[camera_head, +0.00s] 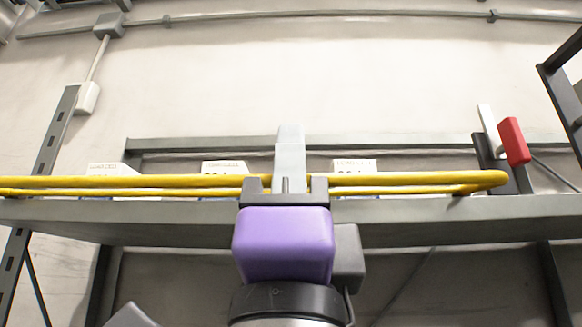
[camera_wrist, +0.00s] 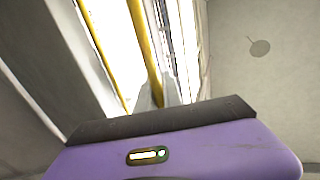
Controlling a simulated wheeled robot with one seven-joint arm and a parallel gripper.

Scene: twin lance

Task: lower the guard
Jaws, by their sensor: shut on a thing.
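The guard (camera_head: 420,180) is a yellow tube frame with two nearly parallel bars, running across the front of a grey rack from the left picture edge to a rounded right end. My gripper (camera_head: 286,184), with its purple body, is at the middle of the guard and shut on the yellow bar. The fingers hide that part of the bar. In the wrist view the guard (camera_wrist: 143,42) runs away upward from behind my gripper's dark front edge.
White boxes (camera_head: 354,165) with printed labels stand behind the guard on the rack (camera_head: 450,222). A red block (camera_head: 514,141) and a white upright piece (camera_head: 488,116) are at the guard's right end. A dark frame stands at far right. A pale wall (camera_head: 320,70) rises behind.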

